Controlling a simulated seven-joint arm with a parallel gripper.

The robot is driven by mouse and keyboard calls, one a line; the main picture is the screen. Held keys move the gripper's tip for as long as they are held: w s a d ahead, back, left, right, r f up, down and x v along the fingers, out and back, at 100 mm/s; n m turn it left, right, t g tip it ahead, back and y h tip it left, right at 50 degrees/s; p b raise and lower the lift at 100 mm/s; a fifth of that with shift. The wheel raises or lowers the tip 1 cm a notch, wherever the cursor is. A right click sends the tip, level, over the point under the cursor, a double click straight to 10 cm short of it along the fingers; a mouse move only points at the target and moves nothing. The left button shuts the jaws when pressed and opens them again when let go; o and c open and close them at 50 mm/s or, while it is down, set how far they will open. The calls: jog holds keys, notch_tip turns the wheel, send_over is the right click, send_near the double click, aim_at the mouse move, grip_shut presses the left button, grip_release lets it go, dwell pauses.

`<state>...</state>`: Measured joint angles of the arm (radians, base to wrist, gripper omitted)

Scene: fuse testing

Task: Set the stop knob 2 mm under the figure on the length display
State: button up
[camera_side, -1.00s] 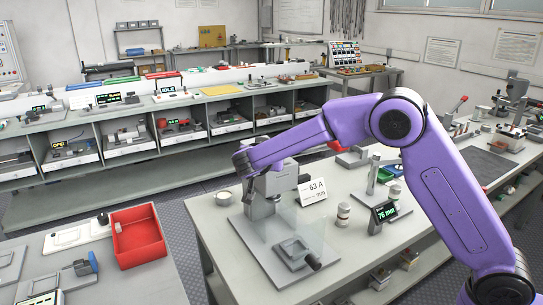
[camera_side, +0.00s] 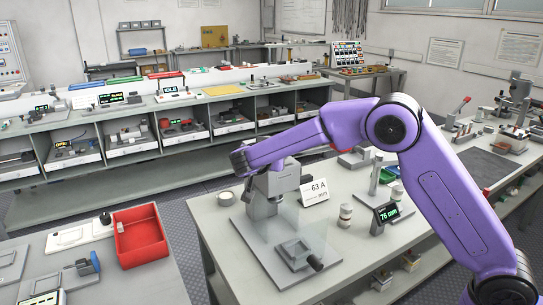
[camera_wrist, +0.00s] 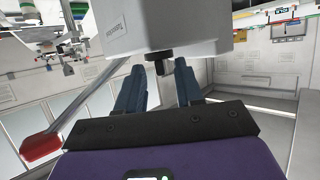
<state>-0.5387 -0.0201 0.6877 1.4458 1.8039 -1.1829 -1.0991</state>
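The length display (camera_side: 387,213) on the bench reads 76 mm in green. The stop knob looks to be the short dark round part (camera_wrist: 160,62) under the pale housing (camera_wrist: 185,25) in the wrist view; its setting cannot be read. My gripper (camera_wrist: 159,72) has two blue fingers spread apart, with the knob in the gap between their tips. I cannot tell whether either finger touches it. In the side view, my arm's end is beside the grey press head (camera_side: 280,180), which hides the fingers and knob.
A card (camera_side: 314,191) reading 63 A stands beside the press. A clear guard and a small block with a dark knob (camera_side: 315,262) are on the press base (camera_side: 255,245). A pale cylinder (camera_side: 345,215) stands near the display. A red tray (camera_side: 140,255) is at left.

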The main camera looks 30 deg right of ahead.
jog(key=shift+s+a, duration=0.1)
jog(key=shift+a, duration=0.05)
jog(key=v, duration=1.7)
jog(key=shift+r, duration=0.2)
